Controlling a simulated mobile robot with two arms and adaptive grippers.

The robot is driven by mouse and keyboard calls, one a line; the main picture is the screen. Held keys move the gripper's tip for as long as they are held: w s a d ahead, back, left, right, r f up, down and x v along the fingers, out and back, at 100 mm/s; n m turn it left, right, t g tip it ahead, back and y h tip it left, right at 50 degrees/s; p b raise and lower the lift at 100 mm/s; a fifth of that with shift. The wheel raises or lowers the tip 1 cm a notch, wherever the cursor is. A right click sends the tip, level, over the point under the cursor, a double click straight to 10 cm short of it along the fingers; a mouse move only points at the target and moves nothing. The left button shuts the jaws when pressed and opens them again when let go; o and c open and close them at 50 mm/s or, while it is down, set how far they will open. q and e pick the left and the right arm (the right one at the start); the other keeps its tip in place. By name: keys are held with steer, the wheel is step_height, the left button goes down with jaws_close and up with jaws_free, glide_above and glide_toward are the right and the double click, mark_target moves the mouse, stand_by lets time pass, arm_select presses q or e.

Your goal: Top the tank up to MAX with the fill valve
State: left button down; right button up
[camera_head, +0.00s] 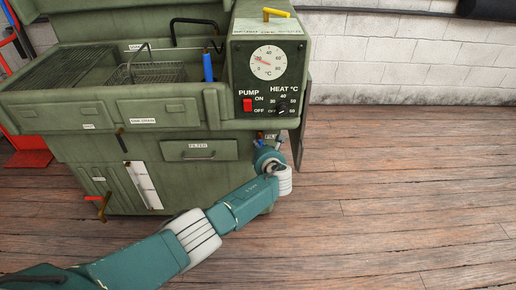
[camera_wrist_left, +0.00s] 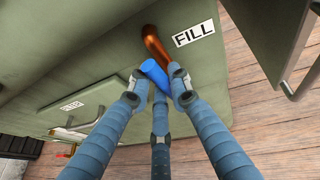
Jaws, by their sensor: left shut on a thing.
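The fill valve's blue handle (camera_wrist_left: 151,70) sits on a copper pipe (camera_wrist_left: 157,44) beside the FILL label (camera_wrist_left: 194,34). My left gripper (camera_wrist_left: 156,84) has its fingers closed around the blue handle. In the head view my left gripper (camera_head: 264,150) is low at the right end of the green tank (camera_head: 100,150), under the control box, and mostly hides the valve. A tall white level gauge (camera_head: 146,185) is on the tank's front; its marks and level are too small to read. My right gripper is out of view.
The control box (camera_head: 268,65) carries a temperature dial (camera_head: 268,62), a red pump switch (camera_head: 247,105) and a heat knob (camera_head: 281,106). A filter drawer (camera_head: 200,149) is left of the gripper. A drain lever (camera_head: 103,206) is low at left. A thin panel (camera_head: 301,125) stands close right. The wooden floor at right is clear.

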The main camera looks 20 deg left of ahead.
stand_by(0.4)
arm_select(q)
steer(key=c, duration=1.6)
jaws_free()
steer(key=shift+d, duration=0.1)
steer(key=v, duration=1.2)
